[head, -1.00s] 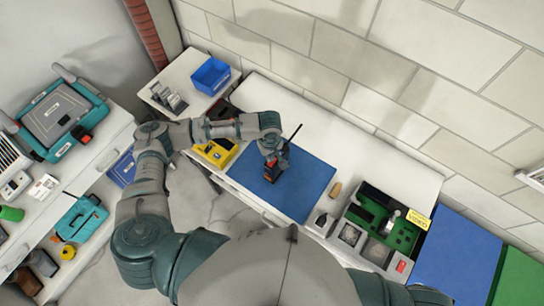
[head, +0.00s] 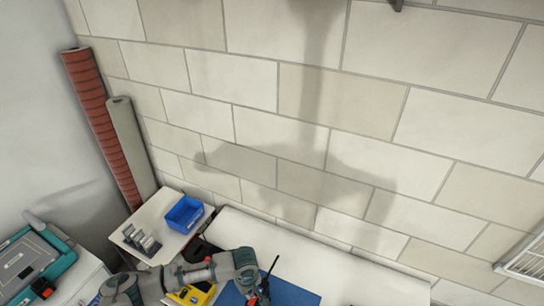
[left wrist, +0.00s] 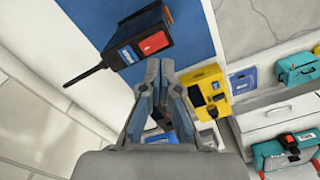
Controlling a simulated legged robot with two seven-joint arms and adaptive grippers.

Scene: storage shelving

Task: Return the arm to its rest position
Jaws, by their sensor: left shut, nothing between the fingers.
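My left arm (head: 190,277) comes in at the bottom of the head view, over the workbench; its gripper is mostly cut off by the lower edge. In the left wrist view, my left gripper (left wrist: 161,72) is shut and empty, its fingertips together. A black handheld radio (left wrist: 138,42) with a red panel and an antenna lies just beyond the fingertips, at the edge of the blue mat (left wrist: 186,20), apart from them. Its antenna also shows in the head view (head: 272,267). My right gripper is not in view.
A yellow device (left wrist: 205,92) sits close beside the gripper. A blue bin (head: 184,214) stands on the small side table (head: 150,212). A teal case (head: 30,268) is at lower left. The block wall (head: 300,120) rises behind the bench; the bench's right part (head: 350,280) looks clear.

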